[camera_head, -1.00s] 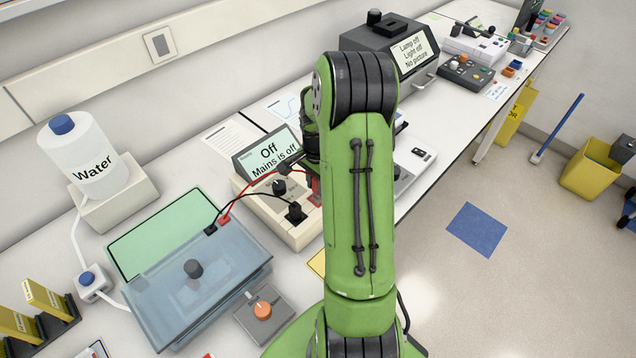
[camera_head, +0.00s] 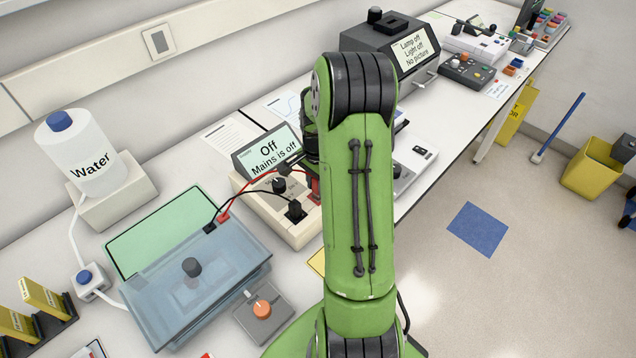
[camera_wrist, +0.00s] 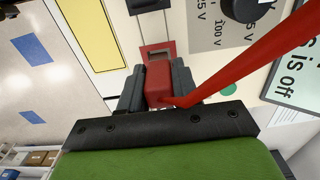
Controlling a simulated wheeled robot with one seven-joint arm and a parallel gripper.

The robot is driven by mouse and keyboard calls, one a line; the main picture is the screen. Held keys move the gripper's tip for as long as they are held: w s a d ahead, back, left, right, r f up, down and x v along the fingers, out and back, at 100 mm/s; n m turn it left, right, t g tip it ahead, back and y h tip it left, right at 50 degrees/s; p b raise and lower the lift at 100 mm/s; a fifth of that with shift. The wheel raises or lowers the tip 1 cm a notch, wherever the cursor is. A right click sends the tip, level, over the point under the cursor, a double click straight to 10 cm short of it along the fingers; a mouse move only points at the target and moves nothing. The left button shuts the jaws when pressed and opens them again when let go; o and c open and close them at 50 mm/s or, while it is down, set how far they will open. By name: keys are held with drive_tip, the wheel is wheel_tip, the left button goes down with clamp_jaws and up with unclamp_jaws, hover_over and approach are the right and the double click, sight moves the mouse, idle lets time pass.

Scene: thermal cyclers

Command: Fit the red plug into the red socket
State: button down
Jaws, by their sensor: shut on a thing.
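My gripper (camera_wrist: 157,92) is shut on the red plug (camera_wrist: 158,78) in the wrist view, with a finger on each side. A thick red lead (camera_wrist: 240,65) runs from the plug to the upper right. The red socket (camera_wrist: 146,49), a red-framed slot on the pale power supply, lies just beyond the plug and roughly in line with it. I cannot tell whether the plug's tip touches it. In the head view my arm hides most of the gripper; the power supply (camera_head: 262,205) has a display (camera_head: 268,152) reading "Off, Mains is off".
A black plug (camera_head: 295,211) sits in the supply beside the red socket. Black and red leads run to the blue lidded tank (camera_head: 200,285) at front left. A black dial (camera_wrist: 245,8) is close to the red lead. A water bottle (camera_head: 85,155) stands at far left.

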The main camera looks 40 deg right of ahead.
drive_tip(key=shift+f+b, duration=0.95)
drive_tip(key=shift+f, duration=0.25)
drive_tip(key=c, duration=0.7)
unclamp_jaws()
drive_tip(key=shift+c, duration=0.2)
wheel_tip(320, 180, up, 16)
drive_tip(key=p, duration=0.1)
drive_tip(key=shift+a, duration=0.1)
